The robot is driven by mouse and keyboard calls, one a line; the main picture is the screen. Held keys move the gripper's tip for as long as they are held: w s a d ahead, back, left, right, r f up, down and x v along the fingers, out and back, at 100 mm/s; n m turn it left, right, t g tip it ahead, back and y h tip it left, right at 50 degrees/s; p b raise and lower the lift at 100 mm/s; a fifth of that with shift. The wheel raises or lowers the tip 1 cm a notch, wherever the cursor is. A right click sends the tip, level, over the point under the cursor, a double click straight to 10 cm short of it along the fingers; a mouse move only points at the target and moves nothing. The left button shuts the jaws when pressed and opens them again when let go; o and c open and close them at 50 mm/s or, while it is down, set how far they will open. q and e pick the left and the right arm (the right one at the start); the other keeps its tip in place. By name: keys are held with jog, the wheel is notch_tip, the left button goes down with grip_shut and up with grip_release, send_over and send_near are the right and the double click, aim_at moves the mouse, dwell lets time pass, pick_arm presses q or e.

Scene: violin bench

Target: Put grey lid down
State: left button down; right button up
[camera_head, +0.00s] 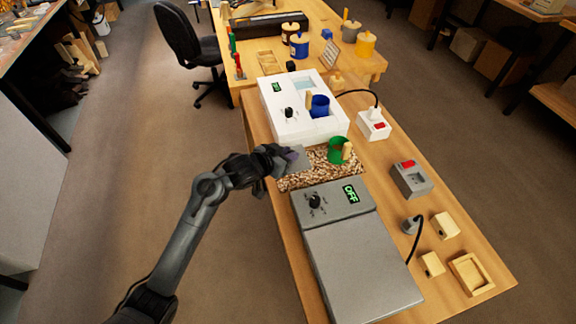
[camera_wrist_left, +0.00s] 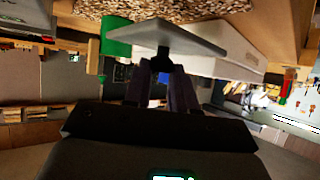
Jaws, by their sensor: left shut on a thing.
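My left gripper (camera_head: 284,157) is shut on the grey lid (camera_head: 298,160), a flat plate held over the left part of the wood-chip bed. In the left wrist view the fingers (camera_wrist_left: 163,72) grip a dark knob under the lid's plate (camera_wrist_left: 182,39), as that view shows it. I cannot tell how far the lid is above the chips. A green cup (camera_head: 338,152) with a wooden handle stands on the chips (camera_head: 318,172), to the right of the lid. It also shows in the left wrist view (camera_wrist_left: 117,33). My right gripper is not in view.
A white device (camera_head: 285,123) with a blue cup (camera_head: 319,106) stands behind the chips. A grey device (camera_head: 360,262) reading OFF stands in front. Power boxes, a plug and small wooden pieces line the bench's right side. Bare bench (camera_head: 455,275) shows around the wooden pieces.

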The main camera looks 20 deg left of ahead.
pick_arm(q)
notch_tip(320, 180, down, 4)
jog(key=shift+r+b, duration=0.1)
jog(key=shift+b, duration=0.65)
jog(key=shift+f, duration=0.3)
jog(key=shift+r, duration=0.1)
jog(key=shift+f, duration=0.2)
jog(key=c, duration=0.9)
grip_release()
